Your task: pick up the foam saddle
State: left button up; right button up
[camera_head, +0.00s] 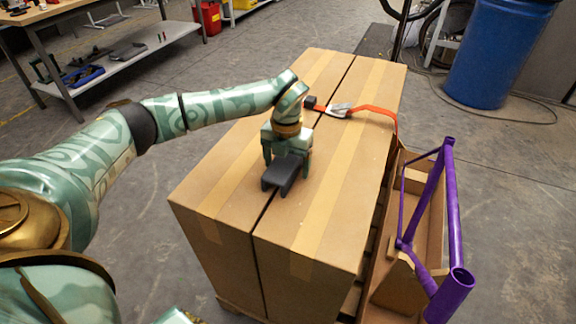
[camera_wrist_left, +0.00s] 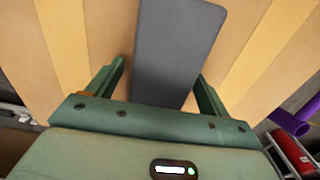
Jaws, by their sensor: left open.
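The foam saddle (camera_head: 282,176) is a dark grey block lying on top of the cardboard cartons, near the seam between them. My left gripper (camera_head: 287,165) is right at it, pointing down, with its green fingers apart. In the left wrist view the grey saddle (camera_wrist_left: 178,45) runs between the two open fingers of the left gripper (camera_wrist_left: 162,70) and reaches out past their tips. A gap shows beside the left finger; contact at the right finger is unclear. The saddle's near end is hidden by the gripper body. My right gripper is not in view.
An orange strap with a metal buckle (camera_head: 340,110) lies across the carton tops (camera_head: 340,210) behind the gripper. A purple bike frame (camera_head: 447,215) stands at the right in an open carton. A blue barrel (camera_head: 497,55) and a workbench (camera_head: 60,22) stand farther off.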

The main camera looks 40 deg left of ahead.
pick_arm(q)
jog(key=shift+r, duration=0.15)
jog(key=c, duration=1)
jog(key=shift+r, duration=0.1)
jog(key=shift+c, duration=0.2)
